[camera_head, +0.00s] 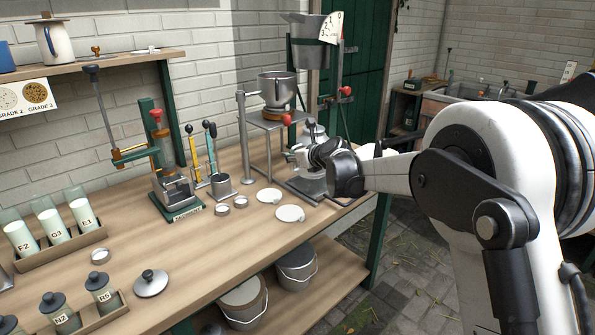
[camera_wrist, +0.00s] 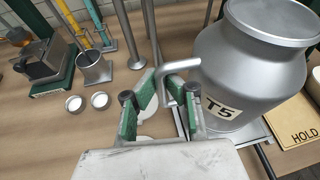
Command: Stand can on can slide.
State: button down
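A grey metal can (camera_wrist: 255,75) labelled T5 stands upright at right in the wrist view, with its lid on. In the head view the can (camera_head: 314,133) is mostly behind my gripper at the table's right end. The can slide (camera_wrist: 257,134), a metal frame, shows beneath and beside the can's base; it also shows in the head view (camera_head: 303,191). Whether the base rests fully on it is hidden. My gripper (camera_wrist: 168,88) has its green-padded fingers apart, on either side of the can's bent side handle (camera_wrist: 190,90). I see no clear grip on it.
A board marked HOLD (camera_wrist: 300,125) lies right of the can. White discs (camera_head: 290,213) and small rings (camera_head: 240,202) lie left of the slide. A metal stand with a pot (camera_head: 277,90) is close behind. A metal cup (camera_head: 221,186) and a lever press (camera_head: 170,165) stand further left.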

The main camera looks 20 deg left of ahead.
aim_at(297, 169)
jog(key=shift+w+d+f, duration=0.25)
jog(key=shift+w+f, duration=0.1)
jog(key=shift+w, duration=0.1)
jog(key=shift+w+d+f, duration=0.25)
jog(key=shift+w+f, duration=0.05)
jog(key=shift+w, duration=0.15)
jog(key=shift+f+b, duration=0.4)
jog(key=shift+f, duration=1.6)
jog(key=c, duration=1.9)
grip_release()
jog(key=p+v, duration=0.1)
jog(key=v, duration=1.1)
